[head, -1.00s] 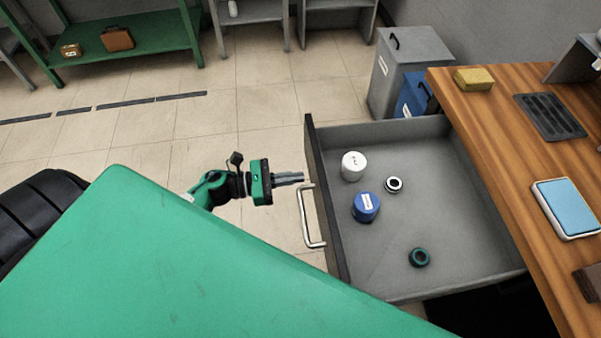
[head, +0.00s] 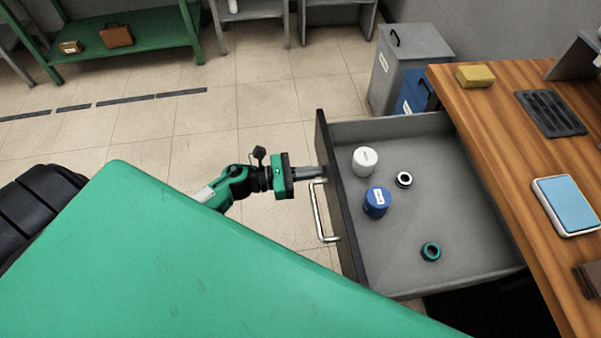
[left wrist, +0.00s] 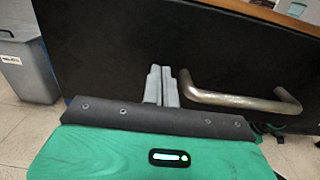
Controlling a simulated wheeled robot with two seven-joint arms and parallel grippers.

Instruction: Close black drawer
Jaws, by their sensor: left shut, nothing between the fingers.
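The black drawer front (head: 340,205) stands out from the wooden desk, and the drawer is partly open. Its silver bar handle (head: 318,212) is on the outer face; the handle also shows in the left wrist view (left wrist: 243,101). My left gripper (head: 322,172) is shut and empty, its fingertips at the drawer front beside the far end of the handle. In the left wrist view the closed fingers (left wrist: 162,86) point at the black face, left of the handle and not around it. My right gripper is not in view.
Inside the drawer are a white container (head: 365,161), a blue container (head: 376,202), a black-and-white ring (head: 403,180) and a green ring (head: 431,251). The wooden desk top (head: 500,150) is at right. Bins (head: 405,65) stand behind the drawer. Open floor lies left.

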